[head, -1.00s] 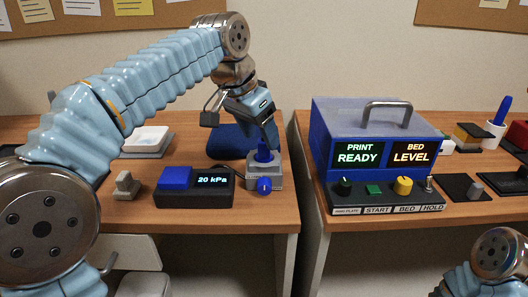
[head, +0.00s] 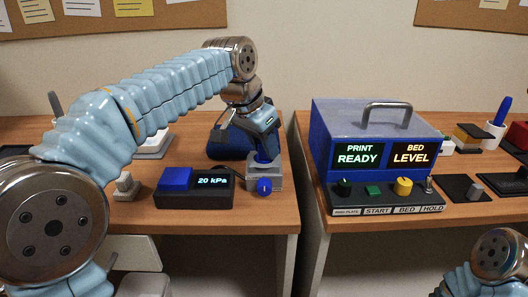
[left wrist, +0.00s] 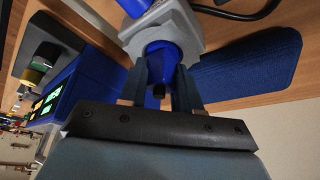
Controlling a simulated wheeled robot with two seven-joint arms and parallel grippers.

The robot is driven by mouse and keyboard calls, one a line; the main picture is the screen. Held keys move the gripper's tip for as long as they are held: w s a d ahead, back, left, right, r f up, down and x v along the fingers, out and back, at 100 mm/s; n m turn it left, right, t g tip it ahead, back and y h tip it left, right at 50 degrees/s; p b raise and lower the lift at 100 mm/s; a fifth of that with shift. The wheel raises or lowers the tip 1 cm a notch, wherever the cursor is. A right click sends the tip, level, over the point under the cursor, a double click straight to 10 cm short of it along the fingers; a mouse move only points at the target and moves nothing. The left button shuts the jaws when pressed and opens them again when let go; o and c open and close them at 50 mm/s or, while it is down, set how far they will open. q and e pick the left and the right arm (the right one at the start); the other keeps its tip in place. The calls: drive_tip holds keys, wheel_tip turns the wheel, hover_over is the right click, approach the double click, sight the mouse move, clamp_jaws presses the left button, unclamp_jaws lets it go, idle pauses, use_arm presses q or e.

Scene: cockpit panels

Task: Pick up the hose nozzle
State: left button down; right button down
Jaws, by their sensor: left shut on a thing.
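The blue hose nozzle (head: 263,157) stands upright in a grey holder (head: 264,181) near the right end of the left table. My left gripper (head: 264,146) has come down over it from above and hides most of it. In the left wrist view the nozzle (left wrist: 160,60) sits between the two fingers (left wrist: 157,82) of the left gripper, which are shut on it. Its lower part is inside the grey holder (left wrist: 190,22). My right arm's joint shows at the lower right, but its gripper is out of view.
A black box with a blue block and a "20 kPa" display (head: 195,190) stands left of the holder. A blue pad (left wrist: 245,65) lies behind the holder. A blue printer box (head: 370,140) stands on the right table, across a gap.

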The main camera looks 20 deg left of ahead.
use_arm(q)
drive_tip(key=shift+r, duration=0.3)
wheel_tip(320, 180, up, 2)
drive_tip(key=shift+r, duration=0.15)
drive_tip(key=s+d+r, duration=0.9)
drive_tip(key=s+r, duration=0.1)
drive_tip(key=shift+s+d, duration=0.15)
drive_tip(key=shift+d, duration=0.1)
drive_tip(key=shift+r, duration=0.1)
drive_tip(key=shift+r, duration=1.4)
